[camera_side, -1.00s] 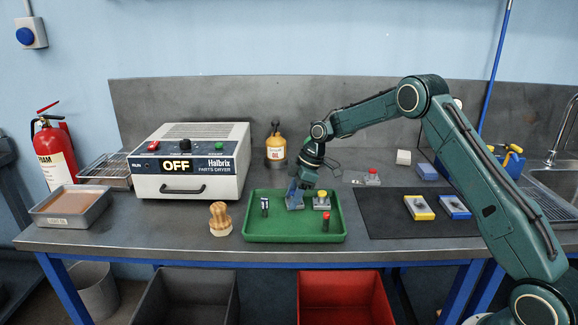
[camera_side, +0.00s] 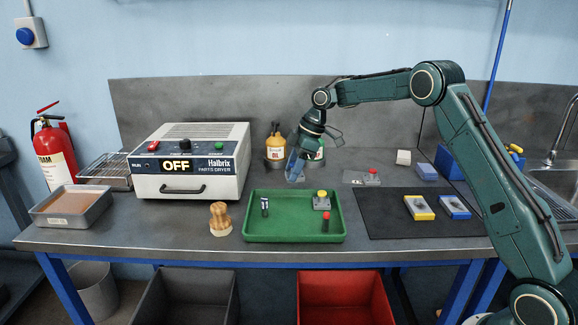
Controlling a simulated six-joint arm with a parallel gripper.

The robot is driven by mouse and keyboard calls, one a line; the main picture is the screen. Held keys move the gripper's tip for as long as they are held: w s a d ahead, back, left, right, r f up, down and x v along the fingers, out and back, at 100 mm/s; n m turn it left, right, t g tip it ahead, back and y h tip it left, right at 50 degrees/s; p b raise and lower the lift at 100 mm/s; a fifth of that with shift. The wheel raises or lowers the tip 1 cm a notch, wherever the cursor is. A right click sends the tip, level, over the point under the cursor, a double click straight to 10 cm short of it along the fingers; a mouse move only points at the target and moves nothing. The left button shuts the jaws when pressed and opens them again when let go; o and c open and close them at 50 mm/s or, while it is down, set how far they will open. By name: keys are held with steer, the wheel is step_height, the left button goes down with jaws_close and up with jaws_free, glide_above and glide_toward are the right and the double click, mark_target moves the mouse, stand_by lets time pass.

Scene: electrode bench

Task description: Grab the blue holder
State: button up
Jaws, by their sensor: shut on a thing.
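My gripper (camera_side: 296,163) is above the back edge of the green tray (camera_side: 268,238), pointing down. A blue block with a dark centre (camera_side: 456,212) lies on the dark mat (camera_side: 400,226) at right, beside a yellow block of the same kind (camera_side: 419,207).
The parts dryer (camera_side: 190,165) stands left.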

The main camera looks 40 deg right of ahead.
steer(key=shift+r, duration=0.55)
